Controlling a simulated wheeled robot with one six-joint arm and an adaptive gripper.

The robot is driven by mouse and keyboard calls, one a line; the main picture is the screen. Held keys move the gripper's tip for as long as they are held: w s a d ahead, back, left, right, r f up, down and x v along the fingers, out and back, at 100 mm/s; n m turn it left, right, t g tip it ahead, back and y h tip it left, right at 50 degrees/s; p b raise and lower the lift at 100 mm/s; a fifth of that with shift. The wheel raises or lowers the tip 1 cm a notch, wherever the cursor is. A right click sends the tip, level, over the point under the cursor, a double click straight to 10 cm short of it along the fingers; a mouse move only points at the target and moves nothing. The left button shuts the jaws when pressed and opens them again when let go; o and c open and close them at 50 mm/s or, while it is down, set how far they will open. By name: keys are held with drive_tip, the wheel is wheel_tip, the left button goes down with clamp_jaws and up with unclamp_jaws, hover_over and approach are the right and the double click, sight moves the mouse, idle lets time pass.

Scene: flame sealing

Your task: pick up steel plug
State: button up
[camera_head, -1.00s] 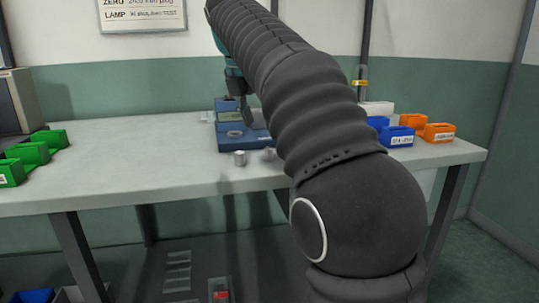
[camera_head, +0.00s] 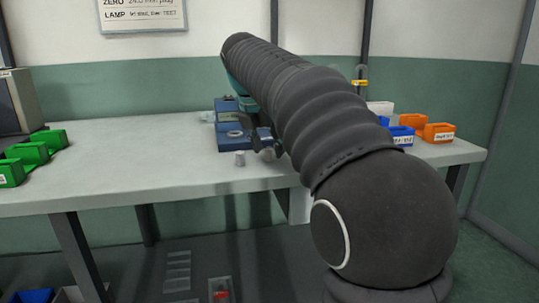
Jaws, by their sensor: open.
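Two small grey metal cylinders stand near the front edge of the bench, just in front of the blue device (camera_head: 229,143). The left metal cylinder (camera_head: 240,159) stands in plain view. The right metal cylinder (camera_head: 268,155) is partly hidden by my gripper (camera_head: 267,148). I cannot tell from their looks which one is the steel plug. My gripper is low, at or just above the right cylinder, with its fingers open. The view is too small to tell whether they touch it. My dark arm hides the area to the right.
Green bins (camera_head: 28,153) stand at the left end, blue bins (camera_head: 401,135) and orange bins (camera_head: 438,132) at the right.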

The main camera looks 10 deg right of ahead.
clamp_jaws()
drive_tip(key=shift+r, duration=0.1)
